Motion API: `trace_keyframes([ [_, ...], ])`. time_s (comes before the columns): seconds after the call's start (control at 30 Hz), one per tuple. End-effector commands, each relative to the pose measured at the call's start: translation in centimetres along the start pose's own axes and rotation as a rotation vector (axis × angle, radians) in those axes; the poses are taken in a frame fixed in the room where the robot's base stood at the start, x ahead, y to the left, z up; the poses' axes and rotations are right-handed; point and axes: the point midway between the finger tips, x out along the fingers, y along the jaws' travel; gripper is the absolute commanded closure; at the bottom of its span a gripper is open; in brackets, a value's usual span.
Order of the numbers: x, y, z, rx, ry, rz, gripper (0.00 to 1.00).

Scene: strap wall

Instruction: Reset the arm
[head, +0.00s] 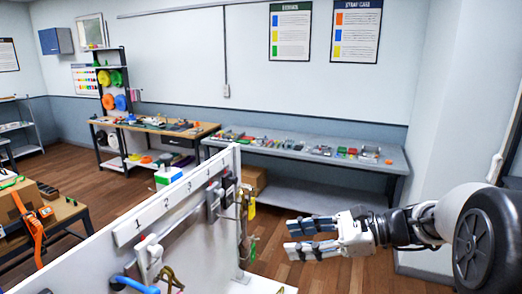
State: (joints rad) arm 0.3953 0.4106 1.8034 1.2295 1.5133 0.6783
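My gripper (312,238) is at the right of the head view, at the end of my arm, which reaches in from the right edge. Its two fingers point left toward the white board and are apart, with a gap between them. Nothing shows between the fingers. The gripper is clear of the board's end and touches nothing that I can see.
A white upright board (190,185) with numbered places and hanging straps and hooks crosses the lower left. A grey bench (395,158) with small parts stands behind my gripper. A wooden table (65,212) with a box (18,205) is at left. Wooden floor lies between.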

Motion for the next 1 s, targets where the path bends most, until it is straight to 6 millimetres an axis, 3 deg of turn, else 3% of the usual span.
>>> trace_keyframes([
  [0.17, 1.6, 6.4, 0.4, -0.216, 0.186, 0.135, 0.6],
  [0.3, 1.7, 13.3, -0.5, -0.481, 0.383, 0.291, 0.6],
  [0.5, -0.9, 21.5, -3.5, -0.917, 0.655, 0.531, 0.6],
  [0.6, -2.9, 24.4, -5.3, -1.138, 0.777, 0.652, 0.6],
  [0.8, -6.1, 27.1, -7.9, -1.474, 0.953, 0.838, 0.6],
  [1.0, -7.3, 27.6, -8.7, -1.598, 1.017, 0.913, 0.6],
])
